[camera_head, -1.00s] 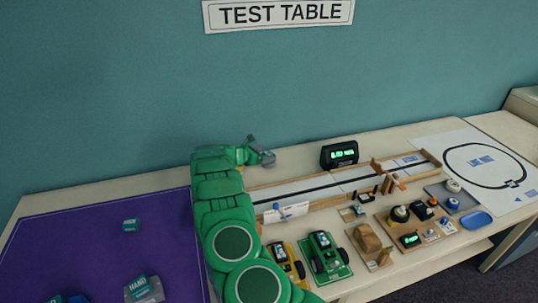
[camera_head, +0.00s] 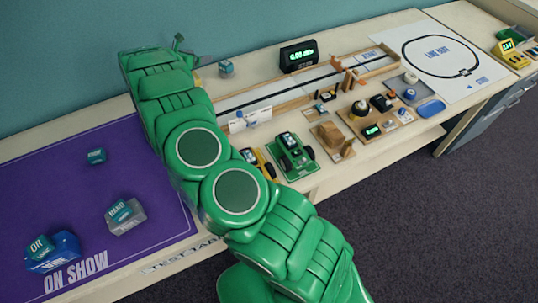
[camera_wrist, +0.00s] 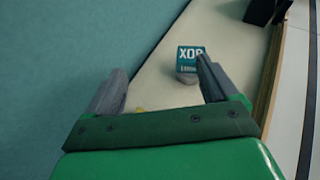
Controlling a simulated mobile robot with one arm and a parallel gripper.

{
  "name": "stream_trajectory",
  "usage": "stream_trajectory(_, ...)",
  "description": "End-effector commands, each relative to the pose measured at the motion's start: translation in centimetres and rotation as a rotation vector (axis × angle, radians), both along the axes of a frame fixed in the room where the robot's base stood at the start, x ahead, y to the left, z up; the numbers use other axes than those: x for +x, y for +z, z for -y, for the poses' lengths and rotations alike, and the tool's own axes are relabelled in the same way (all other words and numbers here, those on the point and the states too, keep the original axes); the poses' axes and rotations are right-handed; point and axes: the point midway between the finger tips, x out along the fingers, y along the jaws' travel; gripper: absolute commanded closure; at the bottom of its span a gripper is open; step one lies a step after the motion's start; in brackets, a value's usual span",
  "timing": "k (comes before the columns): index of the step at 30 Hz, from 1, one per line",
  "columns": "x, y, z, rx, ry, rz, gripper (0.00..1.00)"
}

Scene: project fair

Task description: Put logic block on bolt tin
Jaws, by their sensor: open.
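A teal logic block marked XOR (camera_wrist: 190,53) stands on the pale table in the wrist view, with a small grey rounded shape at its foot. It also shows in the head view (camera_head: 226,68), near the wall edge of the table. My gripper (camera_wrist: 160,68) is open and empty; the block is ahead of it, close to the right fingertip's line. In the head view my gripper (camera_head: 180,45) is left of the block, apart from it. A blue tin (camera_head: 55,254) with an OR block and a grey tin (camera_head: 128,221) with a NAND block stand on the purple mat. I cannot tell which tin holds bolts.
Another teal block (camera_head: 96,156) lies on the purple mat (camera_head: 40,190). A black display (camera_head: 298,57) and a long wooden track (camera_head: 330,75) stand right of the XOR block. Toy cars and gadgets fill the table's front. The wall is close behind.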

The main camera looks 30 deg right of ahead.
Motion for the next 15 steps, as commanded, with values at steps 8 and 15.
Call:
stream_trajectory(8, 3.5, 7.1, -4.9, -0.053, 0.373, -0.094, 0.13)
stream_trajectory(15, 4.2, 13.1, -9.6, -0.155, 0.695, -0.165, 0.13)
